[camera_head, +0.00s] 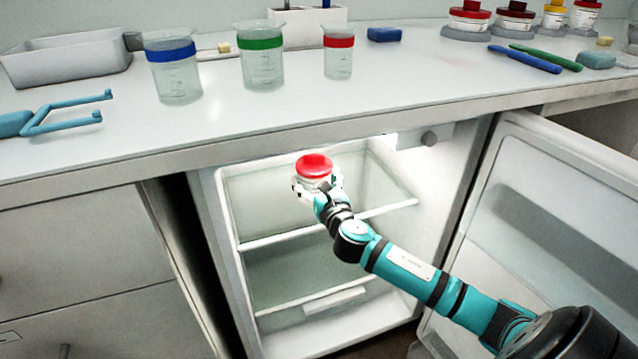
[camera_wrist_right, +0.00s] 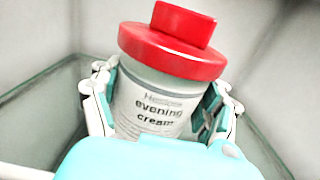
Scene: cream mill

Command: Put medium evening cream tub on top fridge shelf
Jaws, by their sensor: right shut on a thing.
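The evening cream tub (camera_head: 314,167) has a red lid and a pale body. In the wrist view the tub (camera_wrist_right: 150,105) reads "evening cream" and leans slightly. My right gripper (camera_head: 317,187) is shut around its body, with a finger on each side in the wrist view (camera_wrist_right: 160,110). The tub is inside the open fridge, in the upper space over the top glass shelf (camera_head: 375,190). I cannot tell whether its base touches the shelf.
The fridge door (camera_head: 560,220) stands open at the right. A lower shelf (camera_head: 290,275) is empty. On the counter are beakers with blue (camera_head: 172,70), green (camera_head: 260,55) and red (camera_head: 338,52) bands, a grey tray (camera_head: 65,60), and several red- and yellow-lidded tubs at the back right.

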